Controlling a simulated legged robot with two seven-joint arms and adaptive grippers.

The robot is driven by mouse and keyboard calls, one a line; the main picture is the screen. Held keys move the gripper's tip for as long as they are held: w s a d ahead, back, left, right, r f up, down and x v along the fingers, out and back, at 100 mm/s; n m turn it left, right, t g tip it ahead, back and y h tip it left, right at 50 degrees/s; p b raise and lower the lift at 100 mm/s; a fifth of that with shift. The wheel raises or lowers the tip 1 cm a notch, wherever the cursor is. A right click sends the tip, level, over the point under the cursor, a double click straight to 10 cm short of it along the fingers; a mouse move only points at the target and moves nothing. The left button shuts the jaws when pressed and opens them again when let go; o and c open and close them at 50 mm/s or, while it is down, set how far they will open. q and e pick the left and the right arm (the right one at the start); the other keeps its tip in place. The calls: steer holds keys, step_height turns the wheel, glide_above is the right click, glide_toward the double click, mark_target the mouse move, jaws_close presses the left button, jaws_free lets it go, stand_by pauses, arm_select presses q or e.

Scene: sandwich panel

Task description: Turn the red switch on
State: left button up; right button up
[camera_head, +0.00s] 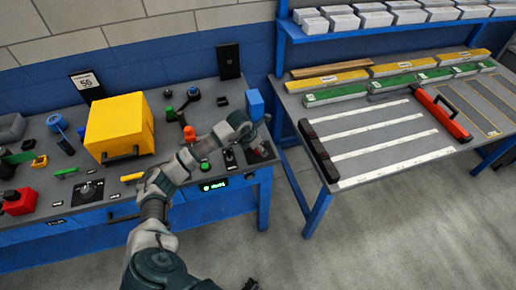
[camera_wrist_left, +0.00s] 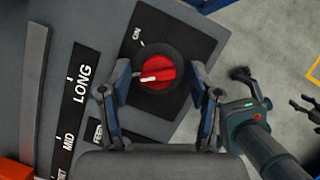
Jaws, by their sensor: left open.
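The red switch (camera_wrist_left: 160,70) is a round red knob on a dark square plate in the left wrist view. Its white pointer mark points left, away from the white ON label (camera_wrist_left: 136,33) above left of the knob. My left gripper (camera_wrist_left: 160,80) is open, with one finger on each side of the knob; I cannot tell whether they touch it. In the head view my left gripper (camera_head: 258,148) is over the right end of the panel and largely hides the switch. A dark tip at the bottom edge of the head view may be my right gripper (camera_head: 250,284), mostly out of frame.
A yellow box (camera_head: 120,125) and several knobs and levers stand on the panel bench left of my arm. A blue block (camera_head: 254,104) is just behind the gripper.

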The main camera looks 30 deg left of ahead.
arm_select(q)
steer(key=shift+w+d+f, duration=0.1)
steer(key=shift+d+f, duration=0.1)
steer(key=shift+a, duration=0.15)
steer(key=shift+a+f, duration=0.1)
steer(key=shift+a, duration=0.1)
steer(key=shift+c, duration=1.4)
steer(key=shift+a, duration=0.25)
steer(key=c, duration=0.8)
steer(key=shift+d, duration=0.1)
steer(key=shift+c, duration=0.2)
steer(key=shift+d, duration=0.25)
arm_select(e)
steer(key=shift+d+r, duration=0.1)
steer(key=shift+d, duration=0.1)
